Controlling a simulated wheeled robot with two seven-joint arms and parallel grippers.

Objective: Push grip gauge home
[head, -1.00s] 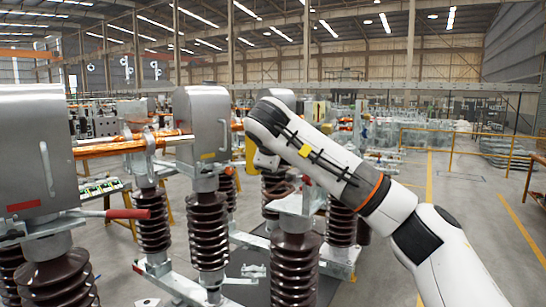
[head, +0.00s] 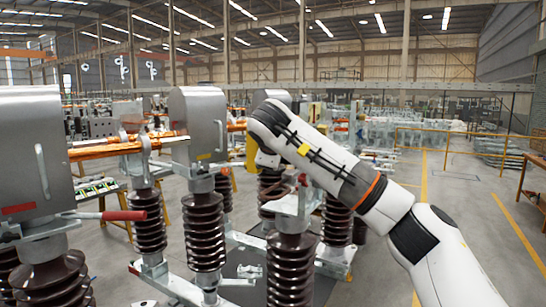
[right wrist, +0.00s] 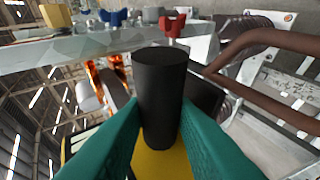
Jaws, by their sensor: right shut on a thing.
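In the right wrist view, a black cylinder (right wrist: 161,85), which looks like the grip gauge's handle, stands between the two green fingers of my right gripper (right wrist: 160,125). The fingers are shut on its lower part. A yellow surface (right wrist: 158,166) shows below it, between the fingers. In the head view, my right arm reaches in from the right, and a yellow part (head: 251,151) shows beside its wrist, close to a metal housing. The fingers and the black cylinder cannot be made out there. My left gripper is in neither view.
Grey metal housings (head: 197,122) stand on brown ribbed insulators (head: 205,230) left of my arm. A copper bar (head: 105,149) runs between housings. A red-handled lever (head: 122,215) juts out at the left.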

